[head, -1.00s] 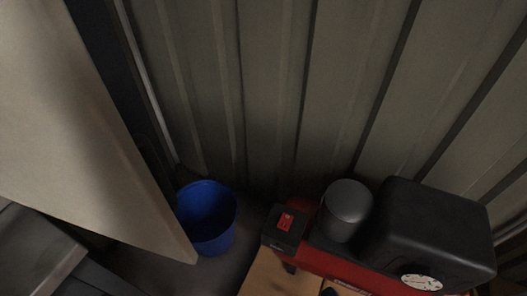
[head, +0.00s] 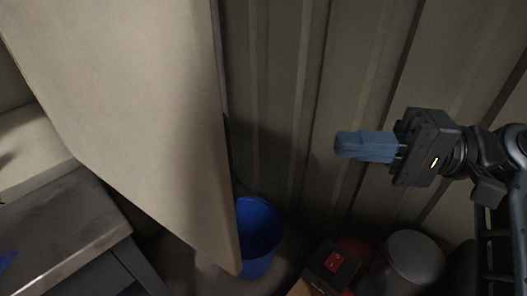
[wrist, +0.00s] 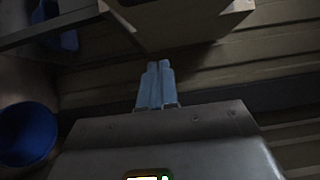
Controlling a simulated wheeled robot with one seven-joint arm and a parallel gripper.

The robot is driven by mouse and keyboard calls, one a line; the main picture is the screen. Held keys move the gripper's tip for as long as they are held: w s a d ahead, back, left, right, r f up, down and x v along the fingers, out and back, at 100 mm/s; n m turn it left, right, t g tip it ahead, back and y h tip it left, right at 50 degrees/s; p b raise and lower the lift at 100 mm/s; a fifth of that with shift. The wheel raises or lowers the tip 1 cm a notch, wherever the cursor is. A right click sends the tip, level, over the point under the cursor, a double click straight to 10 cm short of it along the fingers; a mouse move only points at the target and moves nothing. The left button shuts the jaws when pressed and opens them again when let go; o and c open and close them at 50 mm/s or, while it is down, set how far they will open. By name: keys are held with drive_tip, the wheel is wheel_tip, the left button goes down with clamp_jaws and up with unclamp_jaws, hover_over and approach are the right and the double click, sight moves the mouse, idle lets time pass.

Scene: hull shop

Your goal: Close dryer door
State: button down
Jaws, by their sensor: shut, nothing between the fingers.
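A large flat beige panel (head: 140,110), which looks like the dryer door, fills the left of the head view. Its right edge is near upright and stands out in front of the wall. No handle or latch shows on it, and the dryer's opening is not clearly visible. My gripper (head: 340,147) has blue fingers and is to the right of the panel, apart from it in the picture. The fingers are together and empty, pointing left. In the wrist view the shut fingers (wrist: 158,68) point up toward a beige boxy surface (wrist: 180,20), possibly the same panel.
A blue bucket (head: 258,238) stands on the floor beside the panel's lower right edge. A red and black machine with a grey cylinder (head: 408,262) is at the lower right. A grey-topped table (head: 60,235) is at the lower left. Ribbed wall lies behind.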

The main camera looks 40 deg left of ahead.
drive_tip(key=s+a+r+n+g+h+p, duration=0.1)
drive_tip(key=s+a+r, duration=0.1)
drive_tip(key=s+a, duration=0.5)
drive_tip(key=shift+s+a+r+n+g+p, duration=0.2)
drive_tip(key=shift+s+r+n+g+p, duration=0.15)
drive_tip(key=shift+s, duration=1.35)
drive_tip(key=shift+s, duration=0.1)
